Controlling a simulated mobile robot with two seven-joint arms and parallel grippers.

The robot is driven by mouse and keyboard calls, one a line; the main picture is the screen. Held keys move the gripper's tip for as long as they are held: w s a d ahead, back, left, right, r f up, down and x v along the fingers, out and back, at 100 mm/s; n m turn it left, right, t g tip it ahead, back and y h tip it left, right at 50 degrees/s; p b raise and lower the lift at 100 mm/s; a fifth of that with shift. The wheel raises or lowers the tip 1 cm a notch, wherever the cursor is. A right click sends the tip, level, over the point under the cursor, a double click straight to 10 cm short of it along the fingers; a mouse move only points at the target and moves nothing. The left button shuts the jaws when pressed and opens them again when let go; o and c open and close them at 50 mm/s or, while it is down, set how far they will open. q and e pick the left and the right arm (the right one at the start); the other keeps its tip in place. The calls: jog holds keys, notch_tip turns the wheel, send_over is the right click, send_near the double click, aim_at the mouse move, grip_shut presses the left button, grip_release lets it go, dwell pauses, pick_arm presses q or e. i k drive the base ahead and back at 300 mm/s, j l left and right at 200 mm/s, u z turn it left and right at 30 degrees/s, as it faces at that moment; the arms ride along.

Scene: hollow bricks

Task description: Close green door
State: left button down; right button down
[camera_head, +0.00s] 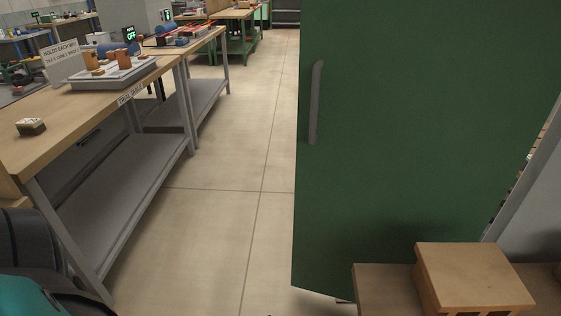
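The green door (420,130) fills the right half of the view. It stands open, with a gap along its right side where shelf contents show. A grey vertical bar handle (316,103) is on the door near its left edge. Neither of my grippers can be made out in this view, and nothing is seen touching the door or its handle.
A wooden workbench (60,120) with a lower grey shelf (125,180) runs along the left. A wooden block (472,277) sits on a wooden surface (385,290) at the lower right, close to the door's bottom. Clear tiled floor (225,210) lies between bench and door.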

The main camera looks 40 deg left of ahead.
aim_at(416, 119)
jog(key=i+j, duration=0.1)
jog(key=j, duration=0.35)
jog(key=i+j, duration=0.1)
jog(key=j, duration=0.75)
jog(key=i, duration=0.05)
